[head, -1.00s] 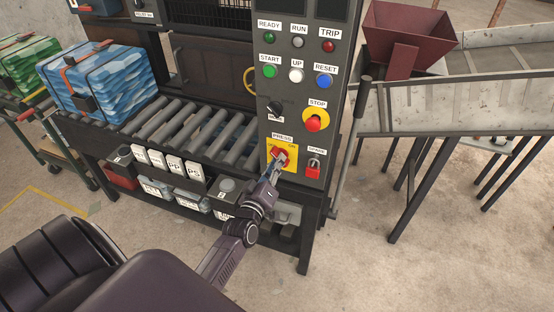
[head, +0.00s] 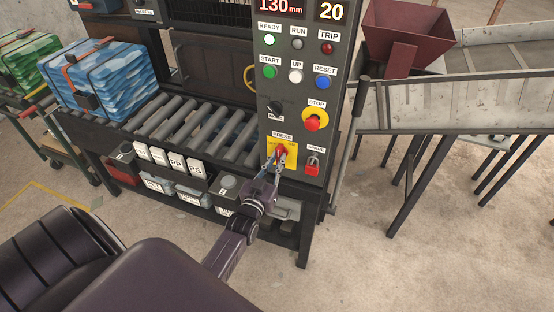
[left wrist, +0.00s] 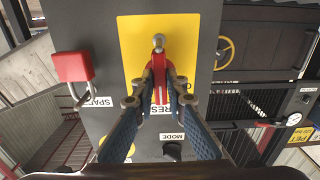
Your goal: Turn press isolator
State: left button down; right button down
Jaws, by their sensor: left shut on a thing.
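The press isolator is a red rotary handle (head: 281,150) on a yellow plate (head: 290,163), low on the grey control panel. The handle looks close to upright in the head view. My left gripper (head: 273,162) reaches it from below and is shut on it. In the left wrist view the two fingers (left wrist: 160,84) close on both sides of the red handle (left wrist: 160,64), in front of the yellow plate (left wrist: 130,45). The fingers hide part of the PRESS label. My right gripper is not in view.
A red padlock (head: 313,165) hangs just right of the isolator. A red stop button (head: 312,122) and black mode knob (head: 275,108) sit above. Rollers (head: 190,125) lie left.

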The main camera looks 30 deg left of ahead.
pick_arm(q)
jog(key=shift+m, duration=0.3)
jog(key=c, duration=2.2)
grip_release()
jog(key=shift+s, duration=0.1)
jog(key=v, duration=1.2)
jog(key=shift+f, duration=0.2)
